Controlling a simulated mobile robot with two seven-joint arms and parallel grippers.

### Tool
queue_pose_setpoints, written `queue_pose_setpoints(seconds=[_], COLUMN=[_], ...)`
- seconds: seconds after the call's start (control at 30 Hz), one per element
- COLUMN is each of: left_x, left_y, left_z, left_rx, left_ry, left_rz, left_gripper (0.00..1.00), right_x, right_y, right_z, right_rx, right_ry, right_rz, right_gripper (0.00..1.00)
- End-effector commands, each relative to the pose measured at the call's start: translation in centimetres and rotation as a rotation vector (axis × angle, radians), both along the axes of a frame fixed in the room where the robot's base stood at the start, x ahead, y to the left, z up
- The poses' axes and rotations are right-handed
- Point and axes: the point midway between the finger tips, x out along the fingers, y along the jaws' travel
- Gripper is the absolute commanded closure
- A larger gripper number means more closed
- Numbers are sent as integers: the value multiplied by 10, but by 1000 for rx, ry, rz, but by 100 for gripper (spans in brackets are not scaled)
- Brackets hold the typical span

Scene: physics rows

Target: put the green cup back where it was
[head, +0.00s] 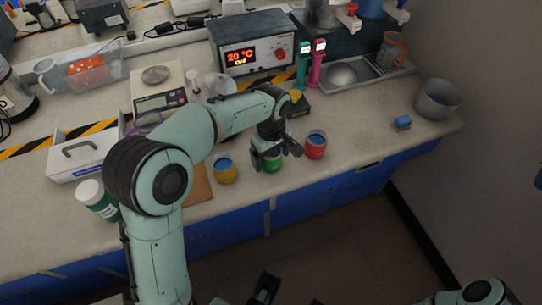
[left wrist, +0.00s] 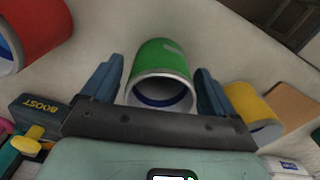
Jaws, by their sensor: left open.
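The green cup (head: 271,162) stands on the bench near its front edge, between the yellow cup (head: 223,171) and the red cup (head: 315,145). My left gripper (head: 273,152) is open at the green cup, with a finger on each side of it. In the left wrist view the green cup (left wrist: 160,62) shows between the two spread fingers, its silver rim and blue inside facing the camera. Gaps show between cup and fingers there. Part of the cup is hidden by the gripper in the head view. A dark part, seemingly my right gripper (head: 265,288), is low in the head view.
The red cup (left wrist: 35,30) and yellow cup (left wrist: 252,108) flank the gripper closely. A brown board (head: 197,186) lies left of the yellow cup. A scale (head: 160,100), a heater box (head: 252,45) and a grey pot (head: 437,100) stand further off. Bench right of the red cup is mostly clear.

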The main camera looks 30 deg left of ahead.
Motion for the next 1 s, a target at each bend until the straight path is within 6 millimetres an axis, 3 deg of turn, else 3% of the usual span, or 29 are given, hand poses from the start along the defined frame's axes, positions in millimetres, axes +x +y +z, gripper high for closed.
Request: queue_pose_setpoints(seconds=[0.3,0.5,0.7,1.0], left_x=[1,0,0,0], left_y=[0,0,0,0], left_z=[71,102,112,112], left_rx=[-1,0,0,0], left_ry=[-6,-4,-1,-1], left_rz=[0,0,0,0], left_gripper=[12,12,12,12], right_x=[-5,-8,-9,-9], right_y=[0,0,0,0], right_z=[14,19,20,20], right_rx=[3,5,6,5], right_ry=[20,32,35,35], right_rz=[4,7,7,7], right_gripper=[57,57,57,57])
